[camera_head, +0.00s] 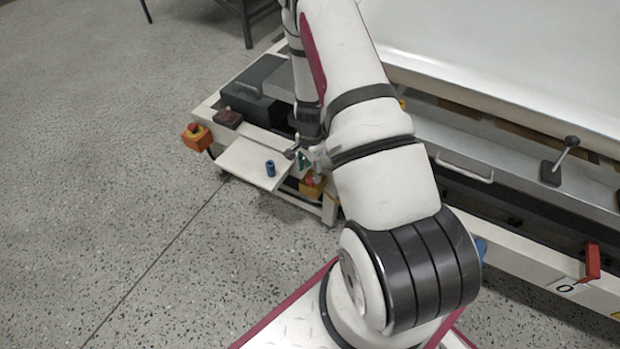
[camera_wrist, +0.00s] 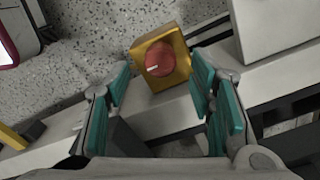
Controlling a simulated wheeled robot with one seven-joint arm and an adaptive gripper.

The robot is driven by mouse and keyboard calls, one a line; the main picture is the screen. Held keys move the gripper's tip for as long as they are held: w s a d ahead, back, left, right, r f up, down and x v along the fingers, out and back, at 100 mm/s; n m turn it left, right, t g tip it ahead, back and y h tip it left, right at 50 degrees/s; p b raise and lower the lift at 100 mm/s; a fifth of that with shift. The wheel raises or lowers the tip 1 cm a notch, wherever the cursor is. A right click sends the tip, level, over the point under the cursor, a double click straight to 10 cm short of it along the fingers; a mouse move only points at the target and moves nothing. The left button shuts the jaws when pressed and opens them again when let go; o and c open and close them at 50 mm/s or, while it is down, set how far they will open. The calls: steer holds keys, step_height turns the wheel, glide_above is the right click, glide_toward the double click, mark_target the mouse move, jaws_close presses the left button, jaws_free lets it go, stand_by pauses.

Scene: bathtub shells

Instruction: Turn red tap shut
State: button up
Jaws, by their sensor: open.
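A round red knob (camera_wrist: 159,58) with a white mark sits on a yellow box (camera_wrist: 179,78) in the wrist view. In the head view the red knob (camera_head: 312,178) and its yellow box are partly hidden by my arm. My gripper (camera_wrist: 160,84) is open and empty, its teal fingers apart. The knob shows beyond the gap between the fingertips, with no contact visible. In the head view my gripper (camera_head: 306,160) is just above the box, mostly hidden. A separate red lever handle (camera_head: 592,262) stands at the right; which red part is the tap is unclear.
A pale shelf (camera_head: 243,163) with a blue cylinder (camera_head: 270,168) is left of my gripper. A red button on an orange box (camera_head: 197,137) is further left. A black lever (camera_head: 566,155) and the large white shell (camera_head: 500,60) lie right.

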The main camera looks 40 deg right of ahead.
mark_target(311, 178)
steer(key=shift+f+b, duration=0.35)
steer(key=shift+f, duration=1.3)
steer(key=c, duration=1.2)
steer(key=shift+o, duration=0.2)
